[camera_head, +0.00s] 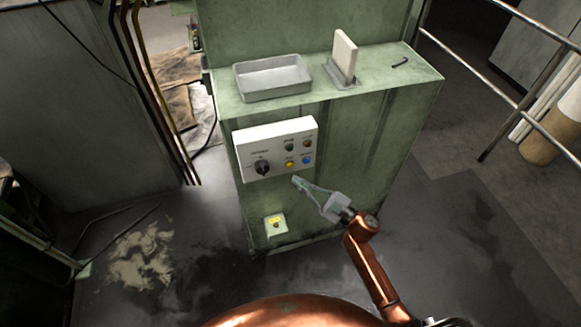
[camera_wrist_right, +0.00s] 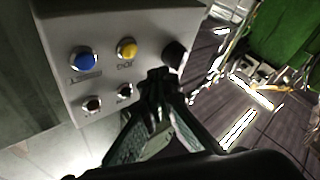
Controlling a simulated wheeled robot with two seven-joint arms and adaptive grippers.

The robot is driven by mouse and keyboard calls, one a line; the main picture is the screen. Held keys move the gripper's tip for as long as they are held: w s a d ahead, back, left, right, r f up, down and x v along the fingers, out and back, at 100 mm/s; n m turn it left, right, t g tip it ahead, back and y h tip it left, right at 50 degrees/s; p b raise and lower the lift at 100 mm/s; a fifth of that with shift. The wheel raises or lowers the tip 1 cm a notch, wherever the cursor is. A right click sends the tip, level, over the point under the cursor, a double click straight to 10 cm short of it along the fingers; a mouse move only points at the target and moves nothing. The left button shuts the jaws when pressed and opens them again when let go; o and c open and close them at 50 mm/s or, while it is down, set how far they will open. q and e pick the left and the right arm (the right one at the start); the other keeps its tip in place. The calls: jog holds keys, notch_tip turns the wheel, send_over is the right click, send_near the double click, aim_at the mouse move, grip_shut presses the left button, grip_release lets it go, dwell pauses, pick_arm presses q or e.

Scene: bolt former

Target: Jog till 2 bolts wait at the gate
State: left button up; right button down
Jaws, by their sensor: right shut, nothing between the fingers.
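The white control panel (camera_head: 275,147) is on the front of the green cabinet. It carries a black rotary knob (camera_head: 262,167), a green button (camera_head: 290,147), a reddish button (camera_head: 307,144), a yellow button (camera_head: 289,163) and a blue button (camera_head: 307,160). In the right wrist view the blue button (camera_wrist_right: 84,60), yellow button (camera_wrist_right: 126,48) and black knob (camera_wrist_right: 175,53) show large. My right gripper (camera_head: 296,181) is shut and empty, its tips just below the panel's lower edge in the head view; contact cannot be told. A small dark bolt-like piece (camera_head: 400,62) lies on the cabinet top. I see no gate.
A grey metal tray (camera_head: 272,90) and an upright pale block in a holder (camera_head: 343,60) stand on the cabinet top. A metal railing (camera_head: 490,95) runs at the right. The floor before the cabinet is stained.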

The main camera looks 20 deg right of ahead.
aim_at(290, 165)
jog(key=shift+w, duration=1.55)
jog(key=shift+w+r, duration=0.1)
jog(key=shift+w, duration=0.05)
jog(key=shift+w, duration=0.3)
